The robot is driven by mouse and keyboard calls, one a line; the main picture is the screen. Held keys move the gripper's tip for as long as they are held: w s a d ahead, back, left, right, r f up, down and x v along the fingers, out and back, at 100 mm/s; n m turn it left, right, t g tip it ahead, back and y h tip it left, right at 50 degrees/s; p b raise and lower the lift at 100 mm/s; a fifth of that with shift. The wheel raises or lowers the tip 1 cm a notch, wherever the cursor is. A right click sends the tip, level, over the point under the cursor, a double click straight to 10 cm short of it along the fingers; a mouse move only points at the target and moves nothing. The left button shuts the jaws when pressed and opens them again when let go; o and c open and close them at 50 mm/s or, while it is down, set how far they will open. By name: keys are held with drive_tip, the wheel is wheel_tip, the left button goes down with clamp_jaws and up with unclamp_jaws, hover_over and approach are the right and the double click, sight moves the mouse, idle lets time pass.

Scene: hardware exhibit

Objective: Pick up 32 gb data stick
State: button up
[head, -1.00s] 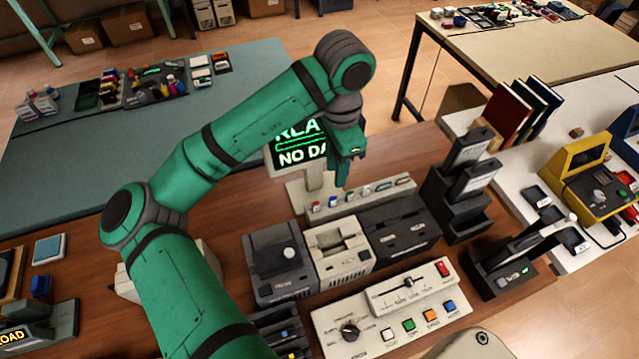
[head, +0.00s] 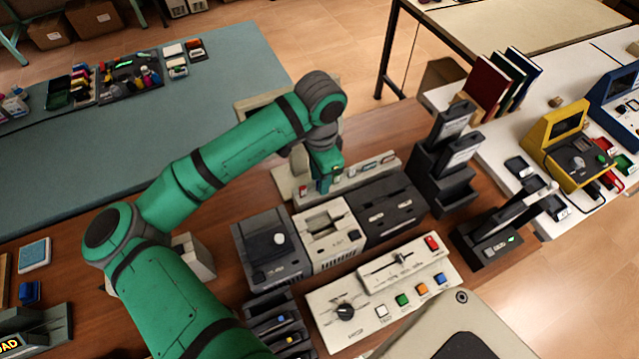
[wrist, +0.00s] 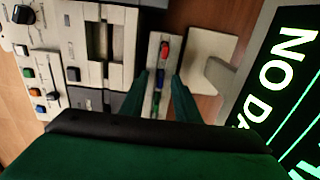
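Several small data sticks stand in a narrow off-white rack (head: 384,169) in front of the monitor; no capacity label is readable, so I cannot tell which is the 32 gb one. In the wrist view, a red stick (wrist: 164,49) and a blue stick (wrist: 160,76) stand in a row in the rack (wrist: 154,38). My gripper (wrist: 163,80) points down over the rack with its fingers apart, one on each side of the row, nothing visibly held. In the head view my gripper (head: 325,187) is over the rack's left part and hides some sticks.
Grey and cream drive units (head: 331,233) stand just in front of the rack. A control panel (head: 385,300) with coloured buttons is nearer. A tall black holder (head: 440,165) stands right of the rack. The monitor (wrist: 285,80) is close beside the gripper in the wrist view.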

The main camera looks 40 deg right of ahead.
drive_tip(key=shift+f, duration=0.2)
clamp_jaws()
drive_tip(key=shift+w, duration=0.15)
